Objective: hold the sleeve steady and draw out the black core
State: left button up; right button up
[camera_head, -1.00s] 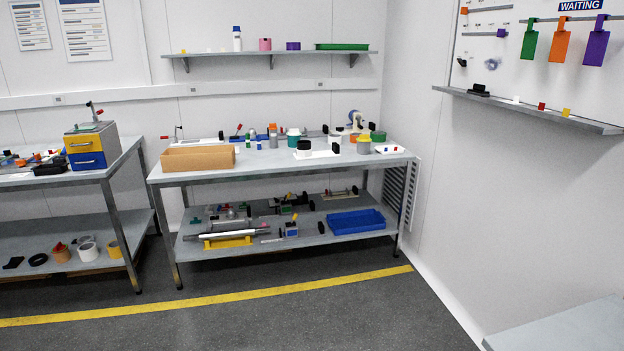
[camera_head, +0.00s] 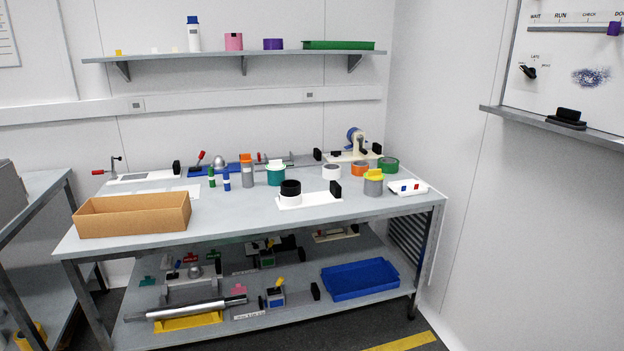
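A short black cylinder (camera_head: 290,187), which looks like the black core, stands upright on the workbench. Its lower part is surrounded by a white ring (camera_head: 291,199), which looks like the sleeve. Both stand on a white base plate (camera_head: 322,199) with a small black block (camera_head: 335,190) at its right end. How deep the black part sits in the white ring cannot be told from here. Neither of my grippers is in view.
The workbench (camera_head: 240,228) has a bare front strip. A cardboard box (camera_head: 133,215) stands at its left; a grey pot with a yellow top (camera_head: 373,183) stands right of the plate. Below are a blue tray (camera_head: 360,280) and a metal roller (camera_head: 190,309). A wall closes the right side.

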aim_at(291, 193)
jog(key=i+z, duration=0.35)
jog(key=i, duration=1.3)
